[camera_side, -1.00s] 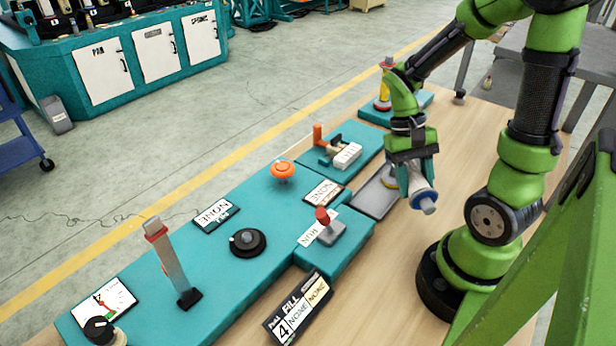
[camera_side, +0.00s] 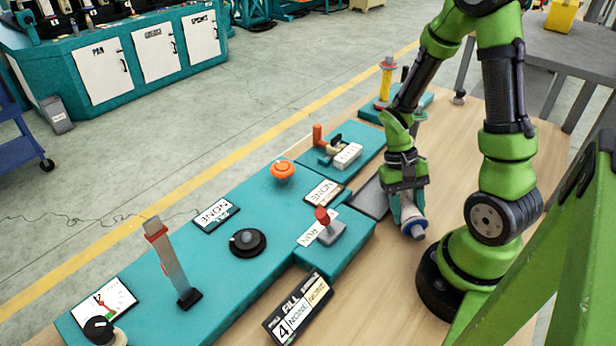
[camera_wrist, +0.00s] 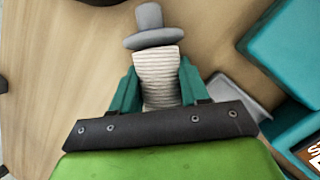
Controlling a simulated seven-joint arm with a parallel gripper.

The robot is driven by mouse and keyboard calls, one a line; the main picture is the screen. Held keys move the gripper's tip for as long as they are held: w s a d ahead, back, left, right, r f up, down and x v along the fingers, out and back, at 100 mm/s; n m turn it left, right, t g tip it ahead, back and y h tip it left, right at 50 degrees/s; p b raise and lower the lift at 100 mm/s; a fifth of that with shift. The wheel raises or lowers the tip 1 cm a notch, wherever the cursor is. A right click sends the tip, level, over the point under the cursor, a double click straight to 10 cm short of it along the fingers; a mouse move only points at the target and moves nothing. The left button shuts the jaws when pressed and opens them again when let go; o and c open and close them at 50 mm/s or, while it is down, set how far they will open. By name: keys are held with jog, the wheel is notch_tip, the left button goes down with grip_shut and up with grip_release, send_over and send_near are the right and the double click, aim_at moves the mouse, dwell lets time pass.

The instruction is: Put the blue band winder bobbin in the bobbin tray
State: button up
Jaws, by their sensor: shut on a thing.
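My gripper (camera_side: 406,197) is shut on a bobbin (camera_side: 413,229) with a white body and a blue end, held tilted above the wooden table. In the wrist view, the two teal fingers of my gripper (camera_wrist: 157,90) clasp the bobbin's ribbed white winding (camera_wrist: 157,68); its grey-looking end points away from the gripper. The grey bobbin tray (camera_side: 371,199) lies beside the teal console, to the left of the held bobbin and partly hidden by my gripper. Its edge also shows in the wrist view (camera_wrist: 238,92), right of the fingers. The bobbin is outside the tray in both views.
A teal console (camera_side: 265,215) with a red-knobbed lever (camera_side: 323,217), an orange button (camera_side: 282,170) and several labels runs left of the tray. A yellow spool (camera_side: 385,85) stands at the back. Bare wooden table (camera_side: 355,285) lies in front.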

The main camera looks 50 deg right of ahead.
jog(key=o, duration=1.2)
jog(key=shift+o, duration=0.2)
jog(key=v, duration=1.2)
jog(key=w+a+r+n+t, duration=0.3)
jog(key=a+r+t, duration=0.3)
jog(key=a+r, duration=0.1)
jog(key=shift+a+t+h, duration=0.4)
jog(key=shift+a, duration=0.2)
jog(key=a+r+n+t, duration=0.1)
jog(key=a+r+t, duration=0.1)
jog(key=a, duration=0.1)
jog(key=a+r+n+t+y, duration=0.1)
jog(key=a+r+t, duration=0.2)
jog(key=shift+s+r, duration=0.2)
